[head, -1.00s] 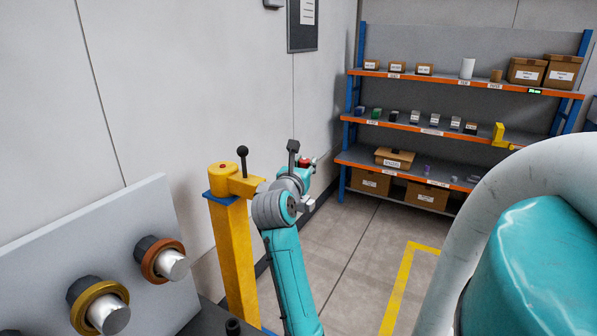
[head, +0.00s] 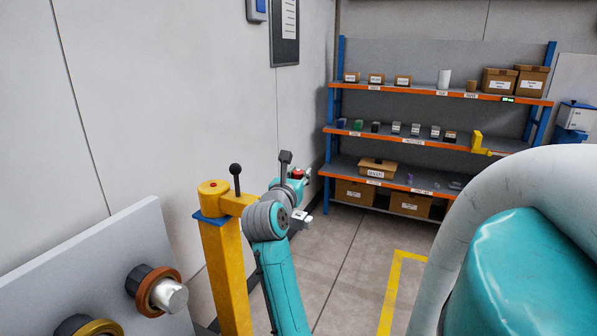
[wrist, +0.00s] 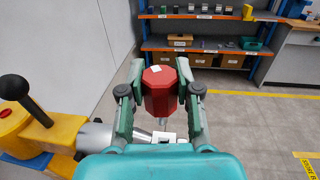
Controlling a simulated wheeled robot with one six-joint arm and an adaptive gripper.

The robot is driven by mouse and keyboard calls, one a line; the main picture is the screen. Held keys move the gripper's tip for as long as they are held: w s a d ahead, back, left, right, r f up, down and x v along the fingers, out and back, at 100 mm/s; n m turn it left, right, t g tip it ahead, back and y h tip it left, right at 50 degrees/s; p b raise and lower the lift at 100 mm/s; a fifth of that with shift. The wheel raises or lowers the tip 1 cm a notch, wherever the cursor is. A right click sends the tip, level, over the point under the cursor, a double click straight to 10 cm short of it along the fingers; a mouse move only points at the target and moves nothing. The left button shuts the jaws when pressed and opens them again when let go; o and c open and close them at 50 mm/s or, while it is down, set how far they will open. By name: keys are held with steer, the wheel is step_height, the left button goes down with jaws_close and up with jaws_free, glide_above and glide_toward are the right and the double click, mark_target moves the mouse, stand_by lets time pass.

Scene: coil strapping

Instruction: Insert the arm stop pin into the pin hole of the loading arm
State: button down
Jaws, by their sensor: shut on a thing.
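My gripper (wrist: 160,92) is shut on the red faceted head of the arm stop pin (wrist: 160,88). The head shows between both fingers, with a short grey shank below it. The red pin head (head: 297,173) shows small at the end of my arm in the head view. The yellow loading arm (head: 240,204) is on a yellow post, left of my gripper. It carries a black ball-topped handle (head: 236,180). In the wrist view the yellow loading arm (wrist: 62,133) is at the lower left, apart from the pin. I cannot make out its pin hole.
A grey panel with bobbin-like spindles (head: 157,290) stands at the lower left. A wall (head: 150,90) runs close behind the post. A shelf rack (head: 440,139) with boxes and small parts stands at the back. Floor with yellow lines (head: 398,280) is clear to the right.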

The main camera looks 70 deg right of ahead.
steer(key=shift+f, duration=2.15)
steer(key=shift+f, duration=2.3)
steer(key=c, duration=0.7)
jaws_free()
steer(key=a, duration=1.2)
steer(key=shift+s, duration=0.15)
steer(key=shift+f, duration=0.1)
